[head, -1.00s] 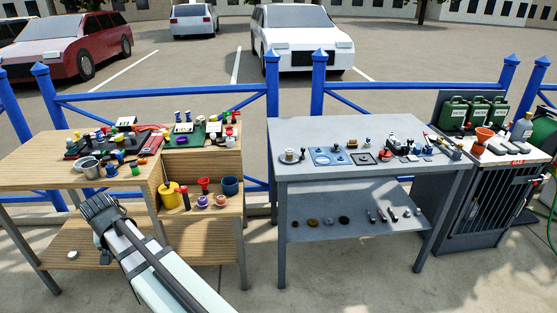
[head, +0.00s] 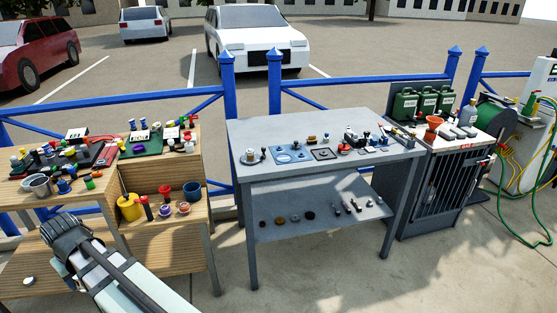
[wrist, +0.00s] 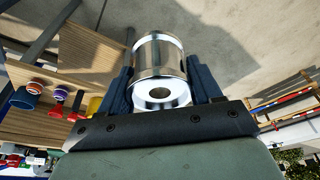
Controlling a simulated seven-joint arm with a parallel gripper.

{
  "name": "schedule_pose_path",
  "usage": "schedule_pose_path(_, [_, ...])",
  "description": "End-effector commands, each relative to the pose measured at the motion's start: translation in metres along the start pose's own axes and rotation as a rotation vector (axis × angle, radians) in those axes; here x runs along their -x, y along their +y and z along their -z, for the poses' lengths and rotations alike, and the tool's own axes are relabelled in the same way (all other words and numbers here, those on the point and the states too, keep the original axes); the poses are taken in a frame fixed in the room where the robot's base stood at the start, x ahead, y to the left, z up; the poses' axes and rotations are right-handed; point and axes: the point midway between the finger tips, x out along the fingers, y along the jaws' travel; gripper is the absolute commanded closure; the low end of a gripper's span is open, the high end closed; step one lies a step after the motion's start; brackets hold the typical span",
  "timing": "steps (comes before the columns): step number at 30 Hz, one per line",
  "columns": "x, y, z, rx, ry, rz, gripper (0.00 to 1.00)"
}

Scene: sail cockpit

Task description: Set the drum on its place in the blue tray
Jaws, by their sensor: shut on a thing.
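A shiny silver drum (wrist: 160,55) with a pale end ring and a dark centre hole shows in the wrist view. My gripper (wrist: 160,85) is shut on it, with one dark finger along each side. In the head view my gripper (head: 64,232) is at the lower left, in front of the wooden bench, and the drum is hidden there. A flat blue tray (head: 283,159) lies on the grey table, left of its middle, well to the right of my gripper. A small dark-topped piece stands on it. Its individual places are too small to make out.
The grey table (head: 330,125) also bears a round piece (head: 250,156) left of the tray and several small parts to its right. The wooden bench (head: 185,165) on the left is crowded with cups and parts. Open floor lies between bench and table.

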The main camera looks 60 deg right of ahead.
Motion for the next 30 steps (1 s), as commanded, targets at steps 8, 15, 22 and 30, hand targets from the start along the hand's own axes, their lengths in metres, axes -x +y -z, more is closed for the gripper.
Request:
schedule_pose_path(8, [0.0, 0.0, 0.0, -0.001, 0.0, 0.0, 0.75])
schedule_pose_path(15, [0.0, 0.0, 0.0, -0.001, 0.0, 0.0, 0.75])
schedule_pose_path(22, [0.0, 0.0, 0.0, -0.001, 0.0, 0.0, 0.75])
schedule_pose_path(30, [0.0, 0.016, 0.0, -0.026, 0.0, -0.007, 0.75])
